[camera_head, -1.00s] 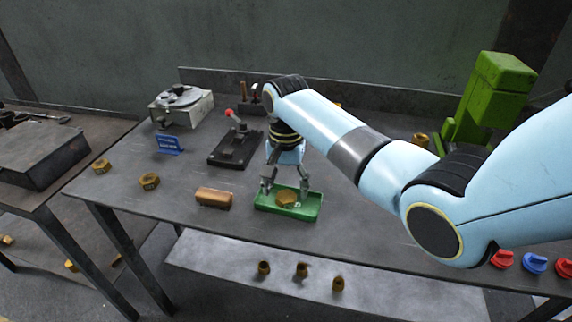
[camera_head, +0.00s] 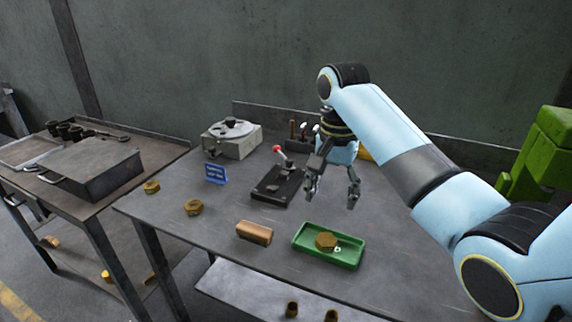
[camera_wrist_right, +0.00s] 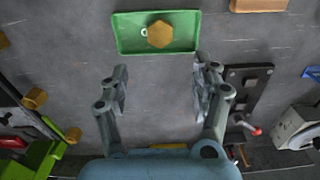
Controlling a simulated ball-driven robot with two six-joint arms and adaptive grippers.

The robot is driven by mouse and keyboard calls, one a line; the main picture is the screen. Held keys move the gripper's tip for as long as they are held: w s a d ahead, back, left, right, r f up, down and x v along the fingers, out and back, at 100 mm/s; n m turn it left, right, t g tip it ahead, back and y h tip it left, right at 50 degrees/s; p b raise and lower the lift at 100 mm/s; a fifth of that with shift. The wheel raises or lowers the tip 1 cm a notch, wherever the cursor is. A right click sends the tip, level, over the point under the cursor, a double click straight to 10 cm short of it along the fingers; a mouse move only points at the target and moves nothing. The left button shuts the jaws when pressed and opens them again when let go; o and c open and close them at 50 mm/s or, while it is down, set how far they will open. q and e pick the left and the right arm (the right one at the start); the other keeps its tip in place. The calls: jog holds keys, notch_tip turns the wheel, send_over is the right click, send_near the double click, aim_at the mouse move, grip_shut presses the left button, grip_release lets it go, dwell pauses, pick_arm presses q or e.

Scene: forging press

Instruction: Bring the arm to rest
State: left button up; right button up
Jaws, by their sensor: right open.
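My right gripper (camera_head: 332,192) is open and empty, held above the table behind the green tray. In the right wrist view its two fingers (camera_wrist_right: 160,92) are spread apart with bare table between them. The green tray (camera_head: 303,243) lies on the table with a brass hex nut (camera_head: 326,241) in it. The tray (camera_wrist_right: 124,34) and the nut (camera_wrist_right: 160,34) also show in the right wrist view, beyond the fingertips and apart from them. My left gripper is not in view.
A copper-coloured block (camera_head: 254,233) lies left of the tray. A black lever fixture (camera_head: 275,187) with a red knob stands close left of the gripper. A blue sign (camera_head: 216,174), a grey box device (camera_head: 232,139) and a green machine (camera_head: 540,160) stand around. The table's front middle is fairly clear.

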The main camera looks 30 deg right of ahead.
jog(key=s+a+f+n+t, duration=0.1)
jog(key=s+f+n, duration=0.15)
jog(key=s, duration=0.35)
jog(key=s+a+f+n+t, duration=0.1)
jog(key=s+f+n, duration=0.15)
jog(key=s, duration=0.45)
jog(key=s+a+r+n+t, duration=0.1)
jog(key=s+r+n, duration=0.2)
jog(key=s, duration=0.4)
jog(key=s+r+n+t, duration=0.1)
jog(key=s+r+n, duration=0.1)
jog(key=s+n, duration=0.35)
notch_tip(320, 180, down, 33)
jog(key=s+d+m+g+b, duration=0.2)
jog(key=b, duration=0.6)
jog(key=s+f+b, duration=0.3)
jog(key=s+f, duration=0.6)
jog(key=f, duration=0.3)
jog(key=s+d+f+g+b, duration=0.1)
jog(key=s+f+b, duration=0.2)
jog(key=s+f, duration=0.7)
notch_tip(320, 180, down, 2)
jog(key=shift+f+h, duration=0.1)
jog(key=shift+h, duration=0.3)
